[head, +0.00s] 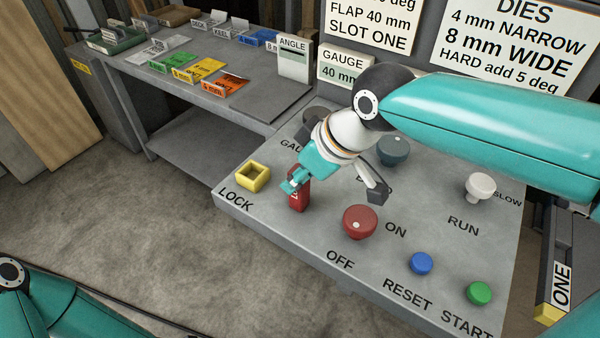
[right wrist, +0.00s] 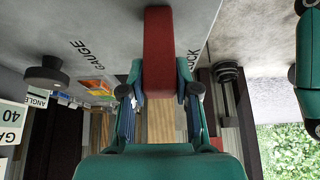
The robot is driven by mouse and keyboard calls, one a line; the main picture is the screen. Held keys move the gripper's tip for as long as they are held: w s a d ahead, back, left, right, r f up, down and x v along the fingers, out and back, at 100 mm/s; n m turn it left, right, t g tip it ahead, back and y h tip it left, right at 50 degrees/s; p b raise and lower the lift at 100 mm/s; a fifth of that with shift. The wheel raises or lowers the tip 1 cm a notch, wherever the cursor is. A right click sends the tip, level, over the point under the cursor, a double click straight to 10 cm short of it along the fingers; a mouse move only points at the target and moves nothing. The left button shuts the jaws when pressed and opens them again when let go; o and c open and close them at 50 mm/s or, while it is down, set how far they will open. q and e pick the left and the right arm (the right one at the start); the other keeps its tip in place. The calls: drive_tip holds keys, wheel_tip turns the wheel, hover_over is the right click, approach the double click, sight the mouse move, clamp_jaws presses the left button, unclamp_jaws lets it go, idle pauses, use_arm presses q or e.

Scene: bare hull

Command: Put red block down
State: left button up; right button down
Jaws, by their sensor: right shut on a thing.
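The red block (head: 298,202) is upright over the grey control panel, between a yellow square socket marked LOCK and the big red knob. My right gripper (head: 295,184) is shut on its upper part; I cannot tell whether its foot touches the panel. In the right wrist view the red block (right wrist: 158,50) stands between the two fingertips of my right gripper (right wrist: 159,90). The yellow socket (head: 243,182) is open at the top and looks empty, just left of the block. My left gripper is out of view.
The panel also carries a red knob (head: 360,222), a blue button (head: 421,263), a green button (head: 479,293), a white knob (head: 480,186) and a dark knob (head: 394,151). A grey bench (head: 262,102) with coloured cards and an ANGLE sign (head: 293,58) stands behind left.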

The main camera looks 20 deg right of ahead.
drive_tip(key=shift+f, duration=0.1)
drive_tip(key=c, duration=0.8)
unclamp_jaws()
drive_tip(key=shift+c, duration=0.2)
drive_tip(key=v, duration=1.2)
